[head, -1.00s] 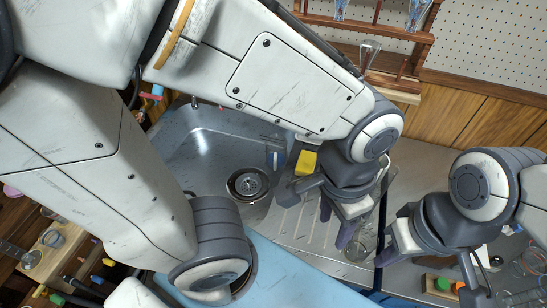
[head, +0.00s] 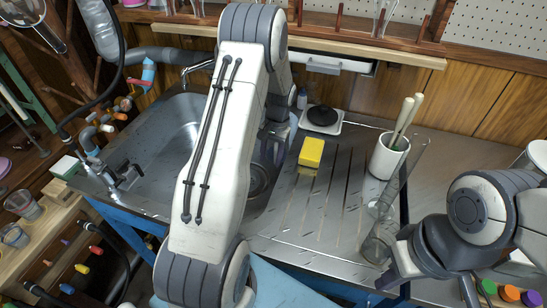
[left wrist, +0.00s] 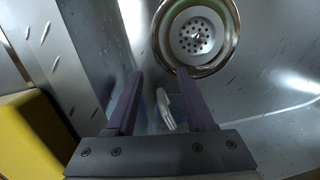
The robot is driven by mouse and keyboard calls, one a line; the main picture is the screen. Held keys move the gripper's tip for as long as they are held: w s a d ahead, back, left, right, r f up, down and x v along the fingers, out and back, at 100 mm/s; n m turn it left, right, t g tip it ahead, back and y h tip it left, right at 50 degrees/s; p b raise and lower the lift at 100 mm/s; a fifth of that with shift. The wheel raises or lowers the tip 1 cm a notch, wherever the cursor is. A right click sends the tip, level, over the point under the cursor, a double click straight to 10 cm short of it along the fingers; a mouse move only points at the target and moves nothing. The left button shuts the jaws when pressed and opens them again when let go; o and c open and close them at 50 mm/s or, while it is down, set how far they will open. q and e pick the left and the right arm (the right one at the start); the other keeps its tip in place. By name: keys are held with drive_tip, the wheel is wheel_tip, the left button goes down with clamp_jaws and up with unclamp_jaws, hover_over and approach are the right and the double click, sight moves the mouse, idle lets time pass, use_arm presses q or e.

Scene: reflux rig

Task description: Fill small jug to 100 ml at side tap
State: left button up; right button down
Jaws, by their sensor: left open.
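A clear glass vessel (head: 378,243) stands at the drainboard's right edge beside my right gripper (head: 388,272); whether it is the small jug I cannot tell. The right fingertips are too hidden to tell their state. My left gripper (head: 277,150) is over the sink's right side, partly hidden by its arm. In the left wrist view its purple fingers (left wrist: 160,88) are apart near the drain, and a whitish, bluish object (left wrist: 166,110) shows between them; contact is unclear. A tap fitting (head: 122,175) is on the sink's left edge. Two clear vessels (head: 22,205) (head: 14,236) stand at far left.
The steel sink (head: 150,140) has a chrome tap (head: 198,68) behind it. A yellow sponge (head: 311,152) lies on the drainboard (head: 300,205). A white pot (head: 387,157) and tall glass cylinder (head: 405,175) stand to the right. A black-topped device (head: 322,116) is behind.

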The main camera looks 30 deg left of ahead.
sight(276, 150)
use_arm(q)
drive_tip(key=w, duration=0.1)
drive_tip(key=w+n+t, duration=0.1)
drive_tip(key=w+a, duration=0.1)
drive_tip(key=shift+w+f+h, duration=0.2)
drive_tip(key=shift+w+h, duration=0.15)
drive_tip(key=shift+h, duration=0.05)
drive_tip(key=shift+w+r+n+t, duration=0.15)
drive_tip(key=shift+w+n+t, duration=0.15)
use_arm(e)
drive_tip(key=shift+d+f, duration=0.15)
drive_tip(key=shift+f, duration=0.45)
use_arm(q)
drive_tip(key=shift+d, duration=0.1)
wheel_tip(276, 150, down, 8)
drive_tip(key=shift+r+b, duration=0.25)
drive_tip(key=shift+b, duration=0.4)
use_arm(e)
drive_tip(key=shift+f, duration=0.5)
use_arm(q)
clamp_jaws()
